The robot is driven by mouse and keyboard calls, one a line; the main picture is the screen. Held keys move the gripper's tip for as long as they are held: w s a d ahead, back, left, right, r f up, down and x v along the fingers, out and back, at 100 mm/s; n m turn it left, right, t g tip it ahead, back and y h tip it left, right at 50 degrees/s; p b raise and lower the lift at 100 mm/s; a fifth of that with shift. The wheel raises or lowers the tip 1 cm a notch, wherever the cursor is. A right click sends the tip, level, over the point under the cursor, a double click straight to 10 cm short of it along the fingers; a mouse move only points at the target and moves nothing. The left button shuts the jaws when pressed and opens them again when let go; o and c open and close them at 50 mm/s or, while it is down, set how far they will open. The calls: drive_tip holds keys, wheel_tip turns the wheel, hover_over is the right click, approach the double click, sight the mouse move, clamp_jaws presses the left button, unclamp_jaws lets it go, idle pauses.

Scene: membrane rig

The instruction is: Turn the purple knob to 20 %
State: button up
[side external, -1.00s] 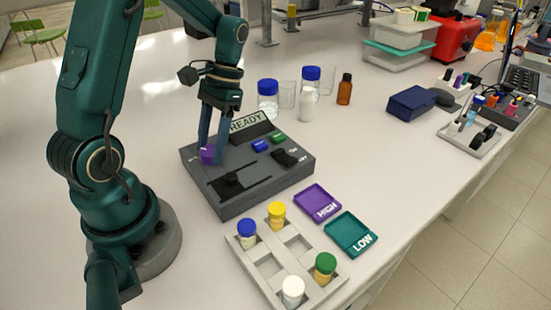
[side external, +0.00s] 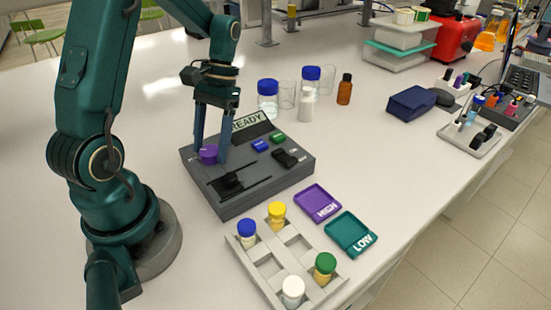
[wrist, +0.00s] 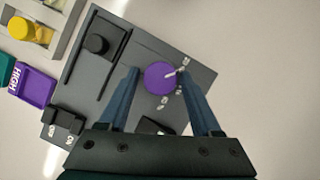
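The purple knob (side external: 208,154) sits on the top left of the grey control box (side external: 240,201). In the wrist view the knob (wrist: 160,78) shows a pale pointer line toward its upper right, beside small white scale marks that are too small to read. My gripper (side external: 209,156) points down over the box with its two blue fingers around the knob. In the wrist view the fingers (wrist: 160,72) stand apart on either side of the knob, with a gap on each side. The box's display (side external: 248,121) reads READY.
The box also carries a black slider (side external: 231,180), a blue button (side external: 260,145), a green button (side external: 278,138) and a black switch (side external: 285,157). A vial rack (side external: 268,268), a purple HIGH tray (side external: 317,203) and a teal LOW tray (side external: 350,234) lie in front. Bottles stand behind.

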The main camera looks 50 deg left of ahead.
drive_tip(key=shift+o, duration=0.4)
drive_tip(key=shift+v, duration=2.6)
drive_tip(key=s+d+r+m+t+y, duration=0.1)
drive_tip(key=s+d+r+m+t, duration=0.1)
drive_tip(key=d+t, duration=0.3)
drive_tip(key=s+d+r+m+t, duration=0.2)
drive_tip(key=s+d+r+t, duration=0.1)
drive_tip(key=d, duration=0.5)
drive_tip(key=shift+r+m+t+y, duration=0.4)
drive_tip(key=shift+t, duration=0.5)
